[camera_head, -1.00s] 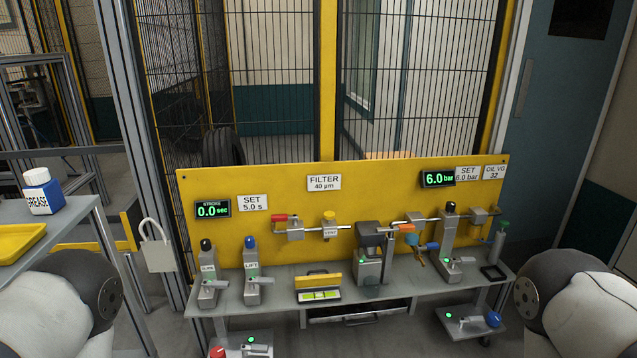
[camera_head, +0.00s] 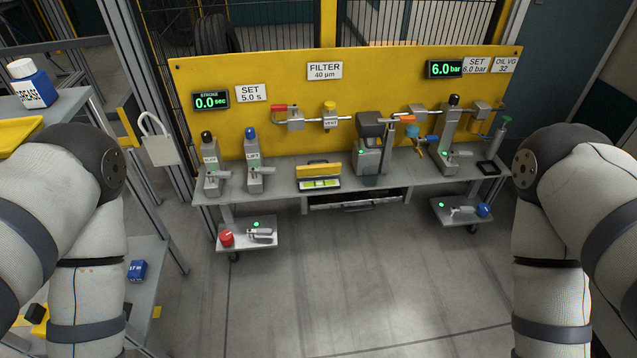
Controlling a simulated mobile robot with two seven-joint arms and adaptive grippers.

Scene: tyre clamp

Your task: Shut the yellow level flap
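The yellow level flap (camera_head: 318,169) stands raised at the back of a small level unit on the grey bench, with a dark handle on its top edge. Below and in front of it the level's yellow-green vial strip (camera_head: 319,184) is uncovered. The flap looks open. My two arms show at the left and right edges of the view, both well away from the flap. Neither gripper is in view.
Lever units (camera_head: 211,167) stand left of the flap and a grey filter unit (camera_head: 368,152) stands right of it. A yellow panel (camera_head: 290,89) with pipes and valves rises behind the bench (camera_head: 412,186). The floor (camera_head: 340,270) in front is clear.

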